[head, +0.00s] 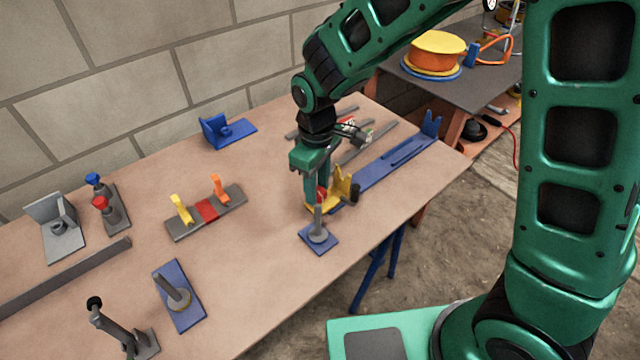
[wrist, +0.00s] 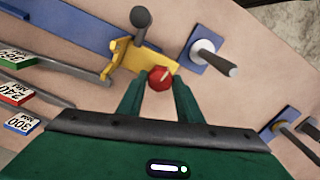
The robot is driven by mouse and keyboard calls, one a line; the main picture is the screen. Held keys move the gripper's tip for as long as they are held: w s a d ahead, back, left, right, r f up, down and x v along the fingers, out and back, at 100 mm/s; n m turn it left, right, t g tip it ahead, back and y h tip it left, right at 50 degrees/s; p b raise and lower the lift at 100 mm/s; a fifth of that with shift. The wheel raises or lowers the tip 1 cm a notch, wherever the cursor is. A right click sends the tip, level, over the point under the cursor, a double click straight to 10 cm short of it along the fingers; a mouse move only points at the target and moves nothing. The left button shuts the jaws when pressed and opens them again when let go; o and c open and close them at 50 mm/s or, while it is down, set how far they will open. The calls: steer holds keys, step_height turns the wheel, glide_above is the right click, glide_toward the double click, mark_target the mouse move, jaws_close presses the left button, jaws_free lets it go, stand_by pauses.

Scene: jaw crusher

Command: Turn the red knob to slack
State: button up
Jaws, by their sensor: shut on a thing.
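The red knob (wrist: 159,78) sits between my fingertips in the wrist view, against a yellow bracket (wrist: 125,62). In the head view the red knob (head: 321,193) shows as a small patch beside my fingers, mostly hidden by them. My gripper (wrist: 159,84) is shut on the red knob and points down at it; in the head view my gripper (head: 314,192) is over the near end of the blue rail. The yellow bracket (head: 343,187) stands on the blue rail (head: 385,163). I cannot tell the knob's turn angle.
A grey post on a blue plate (head: 318,240) stands close in front of my gripper. Grey bars with tags (wrist: 35,92) lie behind it. A small lever with a dark ball (wrist: 141,17) rises beside the bracket. The table's middle (head: 265,245) is clear.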

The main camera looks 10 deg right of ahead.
steer(key=shift+n, duration=0.8)
steer(key=o, duration=1)
steer(key=shift+o, duration=0.2)
steer(key=shift+r, duration=0.1)
step_height(320, 180, up, 10)
steer(key=shift+r, duration=0.25)
